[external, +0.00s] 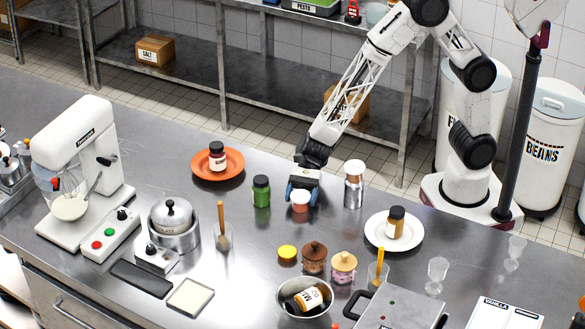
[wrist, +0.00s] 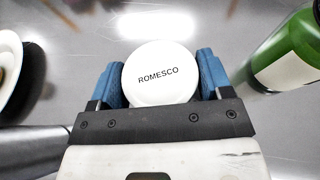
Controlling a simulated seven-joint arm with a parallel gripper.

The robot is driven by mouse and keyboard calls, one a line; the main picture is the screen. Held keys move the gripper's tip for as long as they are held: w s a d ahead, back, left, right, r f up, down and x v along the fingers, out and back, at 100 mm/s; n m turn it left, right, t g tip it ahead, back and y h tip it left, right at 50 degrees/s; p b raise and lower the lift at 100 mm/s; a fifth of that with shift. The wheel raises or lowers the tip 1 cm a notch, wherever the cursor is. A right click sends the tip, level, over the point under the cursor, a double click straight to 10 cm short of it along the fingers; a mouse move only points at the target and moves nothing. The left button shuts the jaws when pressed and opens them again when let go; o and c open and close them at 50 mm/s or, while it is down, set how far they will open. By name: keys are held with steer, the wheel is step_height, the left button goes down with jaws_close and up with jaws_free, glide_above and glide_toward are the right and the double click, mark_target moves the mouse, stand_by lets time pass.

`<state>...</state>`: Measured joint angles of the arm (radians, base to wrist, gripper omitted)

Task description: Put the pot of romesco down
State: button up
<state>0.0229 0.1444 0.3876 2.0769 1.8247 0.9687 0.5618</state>
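The pot of romesco (wrist: 160,72) has a round white lid with its name on it, and it sits between the two blue fingers of my gripper (wrist: 162,85) in the wrist view. The fingers press against its sides. In the external view the pot (external: 299,203) shows a white lid and a reddish body. My gripper (external: 302,190) is low over the middle of the steel worktop (external: 255,238) there. I cannot tell whether the base of the pot touches the worktop.
A green jar (external: 261,192) stands close on the left and a steel shaker (external: 353,186) close on the right. An orange plate (external: 237,174) and a white plate (external: 374,237) each hold a jar. Open steel lies in front of the pot.

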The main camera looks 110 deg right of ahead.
steer(key=o, duration=0.4)
steer(key=shift+r, duration=0.2)
steer(key=shift+v, duration=6)
steer(key=shift+s+a+r+n, duration=0.2)
steer(key=shift+s+r+n, duration=0.1)
steer(key=shift+s+n, duration=0.1)
steer(key=s+a+r+n+g+h, duration=0.1)
steer(key=s+r+n+g+h, duration=0.2)
steer(key=s+r+n, duration=0.7)
steer(key=s+r+n+g+h, duration=0.1)
steer(key=s+n+g+h, duration=0.45)
steer(key=s, duration=0.95)
steer(key=s+d+r+n+t+h, duration=0.3)
steer(key=s+d+n+t, duration=0.1)
steer(key=s+n, duration=0.4)
steer(key=shift+s+d, duration=0.45)
steer(key=shift+s, duration=0.3)
